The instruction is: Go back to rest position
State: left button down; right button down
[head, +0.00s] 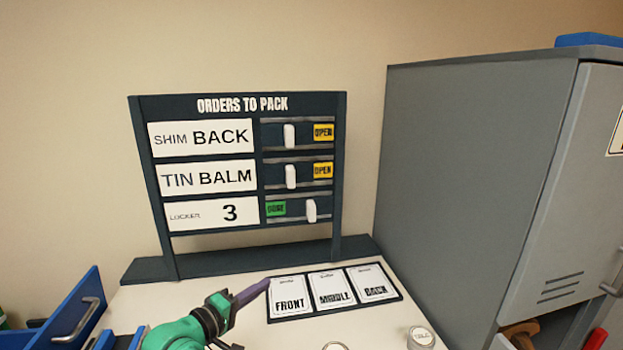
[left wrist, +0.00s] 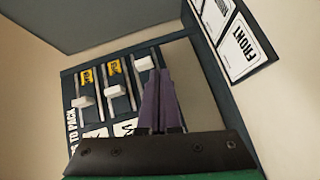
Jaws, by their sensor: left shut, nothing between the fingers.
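My left gripper (head: 266,284) comes in from the lower left over the white tabletop, with its purple fingers shut and empty. Its tips are beside the FRONT card. In the left wrist view the closed fingers (left wrist: 158,75) point toward the orders board. The orders board (head: 240,103) stands at the back of the table. Its SHIM BACK slider (head: 290,135) and TIN BALM slider (head: 291,176) sit at the left with yellow OPEN labels showing. The LOCKER 3 slider (head: 311,210) sits at the right with a green DONE label showing. My right gripper is not in view.
A tray with FRONT, MIDDLE and BACK cards (head: 331,296) lies right of my left gripper. A round tin (head: 421,338) is at the front edge. A grey locker (head: 470,180) stands at the right. A blue drawer (head: 75,312) is at lower left.

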pick_arm(q)
jog(key=s+a+f+m+g+y, duration=0.2)
jog(key=s+f+m, duration=0.1)
jog(key=s+f, duration=0.2)
jog(key=s+a+f+m+g+y, duration=0.1)
jog(key=s+f+m+g+y, duration=0.1)
jog(key=s+f, duration=0.3)
jog(key=s+a+f+m+g+y, duration=0.2)
jog(key=s+f+m, duration=0.1)
jog(key=s+f, duration=0.3)
jog(key=shift+s+a+m+g, duration=0.2)
jog(key=shift+s, duration=0.35)
jog(key=shift+s+a+m+g, duration=0.15)
jog(key=shift+s+m+g, duration=0.05)
jog(key=shift+s, duration=0.3)
jog(key=s+a+f+m+g+y, duration=0.25)
jog(key=s+a, duration=0.25)
jog(key=s, duration=0.5)
notch_tip(320, 180, down, 21)
jog(key=s+g, duration=0.2)
jog(key=s+a+f+g, duration=0.1)
jog(key=s+a+f, duration=0.2)
jog(key=s+f, duration=1.3)
jog(key=shift+s+a+y, duration=0.15)
jog(key=shift+s+y, duration=0.25)
jog(key=shift+y, duration=0.05)
